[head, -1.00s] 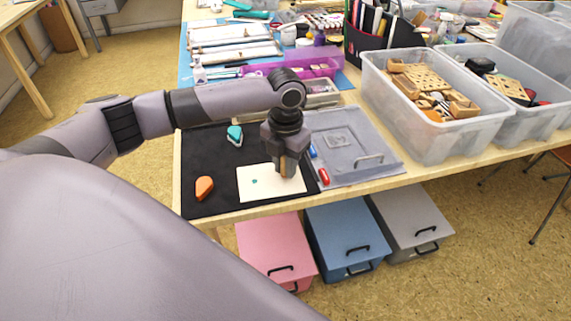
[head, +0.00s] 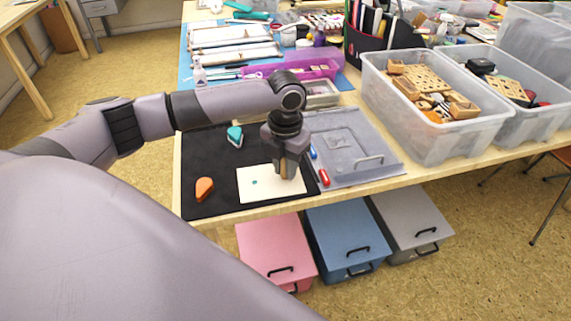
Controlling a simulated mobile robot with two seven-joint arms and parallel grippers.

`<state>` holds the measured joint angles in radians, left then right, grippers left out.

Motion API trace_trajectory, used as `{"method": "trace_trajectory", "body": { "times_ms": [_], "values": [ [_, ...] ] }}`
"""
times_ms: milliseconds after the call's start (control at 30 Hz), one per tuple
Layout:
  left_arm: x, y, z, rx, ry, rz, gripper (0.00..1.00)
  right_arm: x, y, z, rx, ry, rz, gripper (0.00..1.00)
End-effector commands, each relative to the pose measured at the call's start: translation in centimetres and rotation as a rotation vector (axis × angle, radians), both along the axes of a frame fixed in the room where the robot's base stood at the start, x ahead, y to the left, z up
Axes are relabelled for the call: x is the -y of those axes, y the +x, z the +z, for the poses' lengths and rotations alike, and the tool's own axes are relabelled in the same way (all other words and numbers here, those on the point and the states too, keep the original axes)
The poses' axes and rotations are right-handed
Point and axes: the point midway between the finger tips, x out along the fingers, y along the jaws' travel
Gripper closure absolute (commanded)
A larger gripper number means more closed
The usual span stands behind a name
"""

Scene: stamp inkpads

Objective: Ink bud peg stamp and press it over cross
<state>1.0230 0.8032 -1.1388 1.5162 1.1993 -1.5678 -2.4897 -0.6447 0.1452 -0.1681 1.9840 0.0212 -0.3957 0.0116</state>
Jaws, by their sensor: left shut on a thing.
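My left gripper (head: 287,172) points down over the right part of a cream paper sheet (head: 260,195). It is shut on a small tan wooden peg stamp (head: 287,174), of which only the lower part shows between the fingers. The stamp's lower end is at or just above the paper; I cannot tell which. A small teal mark (head: 255,182) is on the paper, left of the gripper. A teal inkpad (head: 235,136) and an orange inkpad (head: 204,188) lie on the black mat (head: 220,165). No cross can be made out. My right gripper is not in view.
A grey plastic lid (head: 350,145) lies right of the mat, with red (head: 323,177) and blue (head: 312,151) pieces at its left edge. A clear bin of wooden blocks (head: 440,125) stands further right. A purple case (head: 315,66) is behind.

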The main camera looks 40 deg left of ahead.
Motion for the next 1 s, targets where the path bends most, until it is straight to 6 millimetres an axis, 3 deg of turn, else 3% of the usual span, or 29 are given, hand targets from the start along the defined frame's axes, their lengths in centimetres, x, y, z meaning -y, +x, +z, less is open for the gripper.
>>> {"method": "trace_trajectory", "body": {
  "times_ms": [1000],
  "values": [
    [0.02, -0.05, -0.87, -0.002, 0.0, 0.0, 1.0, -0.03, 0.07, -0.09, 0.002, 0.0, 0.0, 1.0]
  ]
}}
